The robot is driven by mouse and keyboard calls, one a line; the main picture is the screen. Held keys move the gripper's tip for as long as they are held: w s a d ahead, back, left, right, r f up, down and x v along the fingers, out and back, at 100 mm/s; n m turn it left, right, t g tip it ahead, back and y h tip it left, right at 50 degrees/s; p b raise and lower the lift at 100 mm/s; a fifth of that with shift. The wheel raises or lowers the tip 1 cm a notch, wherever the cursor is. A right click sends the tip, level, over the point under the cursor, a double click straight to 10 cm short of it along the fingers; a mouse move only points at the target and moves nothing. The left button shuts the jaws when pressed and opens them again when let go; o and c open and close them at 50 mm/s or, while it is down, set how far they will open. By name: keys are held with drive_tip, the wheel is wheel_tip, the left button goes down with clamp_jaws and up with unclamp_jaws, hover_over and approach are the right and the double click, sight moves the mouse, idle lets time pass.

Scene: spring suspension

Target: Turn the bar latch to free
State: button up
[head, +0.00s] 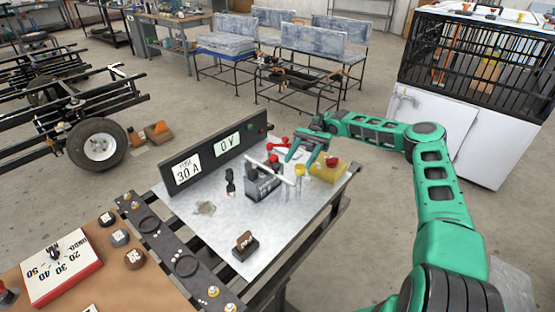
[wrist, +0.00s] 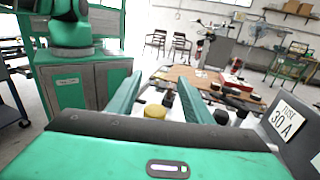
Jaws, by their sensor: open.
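A dark box (head: 262,187) with a label stands on the metal tabletop (head: 215,230) in the head view. A pale bar (head: 268,171) lies slantwise across its top; I take this for the bar of the latch, but cannot make out the catch. A yellow-topped post (head: 299,171) stands at its right end. My gripper (head: 303,151) is open and empty, above the table behind and right of the box. In the wrist view, my two green fingers (wrist: 158,97) are spread, with a yellow round cap (wrist: 155,111) showing low between them.
A panel with "FUSE 30 A" (head: 187,171) and "0 V" signs stands along the table's back left. A yellow box (head: 328,170) with a red top is at the right. A small brown-and-black block (head: 244,246) is in front. A brown bench (head: 110,262) adjoins at lower left.

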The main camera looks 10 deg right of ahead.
drive_tip(key=s+a+r, duration=0.5)
drive_tip(key=a+r, duration=0.1)
drive_tip(key=a, duration=0.3)
drive_tip(key=shift+s+a+r, duration=0.25)
drive_tip(key=shift+s+a, duration=0.05)
drive_tip(key=shift+a, duration=0.05)
drive_tip(key=shift+s, duration=0.1)
